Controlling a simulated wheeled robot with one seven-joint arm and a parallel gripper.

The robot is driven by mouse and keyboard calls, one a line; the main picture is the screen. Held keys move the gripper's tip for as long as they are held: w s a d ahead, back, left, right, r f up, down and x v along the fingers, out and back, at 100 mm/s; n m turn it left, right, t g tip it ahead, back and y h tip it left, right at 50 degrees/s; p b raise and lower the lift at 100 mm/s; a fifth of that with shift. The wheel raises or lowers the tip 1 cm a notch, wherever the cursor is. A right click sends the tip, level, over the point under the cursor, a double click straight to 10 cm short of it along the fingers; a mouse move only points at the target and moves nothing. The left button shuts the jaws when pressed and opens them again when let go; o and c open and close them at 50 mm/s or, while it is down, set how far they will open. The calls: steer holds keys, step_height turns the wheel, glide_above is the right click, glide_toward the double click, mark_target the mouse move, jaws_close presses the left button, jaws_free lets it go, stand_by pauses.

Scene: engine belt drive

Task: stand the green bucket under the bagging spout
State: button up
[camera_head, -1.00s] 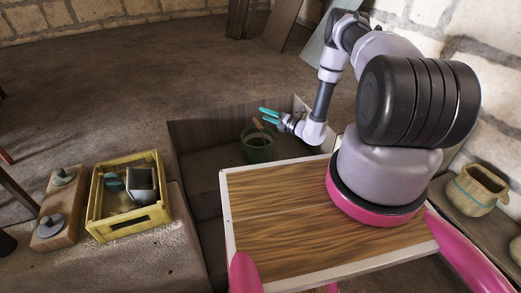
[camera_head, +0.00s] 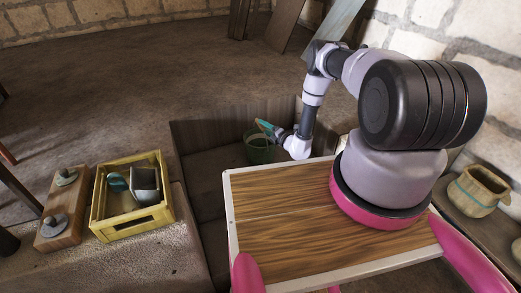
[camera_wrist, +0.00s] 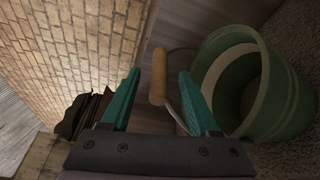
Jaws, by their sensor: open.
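The green bucket (camera_head: 260,151) stands upright on the low floor inside a wooden-walled bay, beyond my tray top. It also shows large at the right of the wrist view (camera_wrist: 281,100), with its inside visible. Its handle has a wooden grip (camera_wrist: 158,77), which lies between my fingers in the wrist view. My gripper (camera_head: 264,126) is at the bucket's rim; its teal fingers (camera_wrist: 160,98) are apart, one on each side of the grip. Contact with the grip cannot be told. I cannot make out a bagging spout.
A yellow crate (camera_head: 98,205) with a grey scoop-like thing (camera_head: 146,184) stands on a ledge at left, beside a wooden block with knobs (camera_head: 48,229). A beige pot (camera_head: 474,192) is at right. The bay's dark wall (camera_head: 215,128) stands close behind the bucket.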

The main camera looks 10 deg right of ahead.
steer(key=shift+x, duration=1.15)
jaws_close()
stand_by(0.5)
